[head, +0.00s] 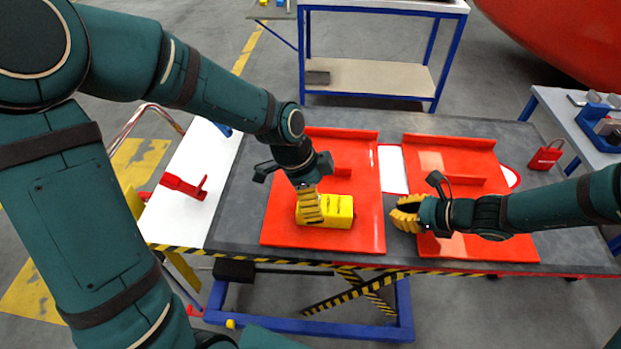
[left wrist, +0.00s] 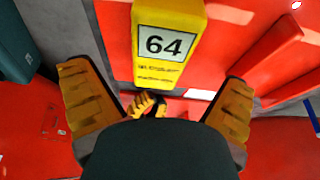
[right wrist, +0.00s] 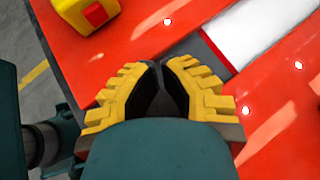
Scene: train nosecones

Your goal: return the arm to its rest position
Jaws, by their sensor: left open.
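My left gripper (head: 309,207) is open above the left red tray (head: 350,240), beside a yellow block (head: 340,211). In the left wrist view its fingers (left wrist: 155,100) are spread wide. The block (left wrist: 168,15), marked 64, lies ahead of them and not between them. My left arm reaches in from the left. My right gripper (head: 404,214) is between the two trays, near the front of the right red tray (head: 450,160). In the right wrist view its fingertips (right wrist: 161,65) nearly meet, with nothing between them. The yellow block (right wrist: 85,12) also shows there.
The trays lie on a grey table (head: 235,218) with a striped front edge. A red bracket (head: 184,186) is on the white left part. A red padlock-shaped item (head: 545,156) is at the right. A blue-framed bench (head: 380,75) stands behind, another bench (head: 560,115) at the right.

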